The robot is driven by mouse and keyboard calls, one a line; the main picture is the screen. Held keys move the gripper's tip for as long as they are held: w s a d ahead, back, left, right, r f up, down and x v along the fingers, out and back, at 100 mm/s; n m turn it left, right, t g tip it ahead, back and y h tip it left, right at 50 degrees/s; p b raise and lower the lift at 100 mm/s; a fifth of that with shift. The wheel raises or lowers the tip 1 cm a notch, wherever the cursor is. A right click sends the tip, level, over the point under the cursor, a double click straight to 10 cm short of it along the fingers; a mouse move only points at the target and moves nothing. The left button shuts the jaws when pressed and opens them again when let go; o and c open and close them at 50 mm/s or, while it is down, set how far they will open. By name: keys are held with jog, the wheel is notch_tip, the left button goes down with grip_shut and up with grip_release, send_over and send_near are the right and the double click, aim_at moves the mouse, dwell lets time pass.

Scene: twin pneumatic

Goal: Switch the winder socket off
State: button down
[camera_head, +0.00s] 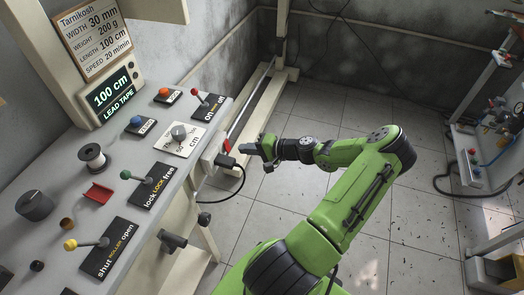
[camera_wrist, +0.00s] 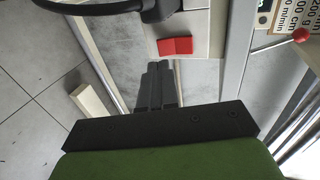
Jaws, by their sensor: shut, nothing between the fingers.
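My gripper (camera_head: 247,149) is shut and empty, a little right of the socket in the head view. In the wrist view the gripper (camera_wrist: 157,68) appears apart from the switch, though the gap is small.
The cable (camera_head: 242,182) loops below the socket. Another machine (camera_head: 485,140) stands at the right. Tiled floor lies open between them.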

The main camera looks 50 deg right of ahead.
aim_at(227, 146)
jog(key=shift+x, duration=1.6)
jog(key=shift+b, duration=0.3)
